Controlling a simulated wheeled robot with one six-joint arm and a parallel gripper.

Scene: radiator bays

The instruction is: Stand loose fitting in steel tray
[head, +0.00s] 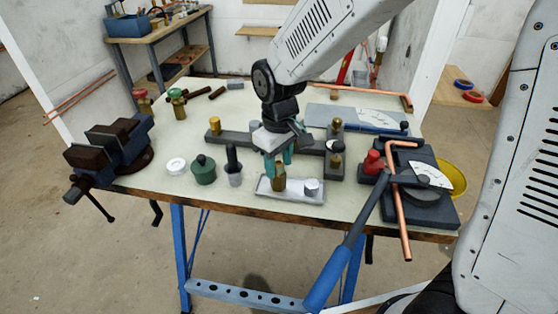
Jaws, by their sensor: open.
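The steel tray (294,197) is a shallow, light grey tray near the front edge of the workbench. A brass fitting (279,180) appears upright at the tray's left part, its top between or just behind my fingers. A short silver cylinder (311,187) stands in the tray's right part. My gripper (278,172) has teal fingers, points down over the left part of the tray and is open around or just above the brass fitting. Whether a finger touches the fitting cannot be told. The fingers hide part of its upper end.
A grey bar rack (240,138) with brass pieces lies behind. A vise (118,145) is at left, a pipe bender (410,190) at right.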

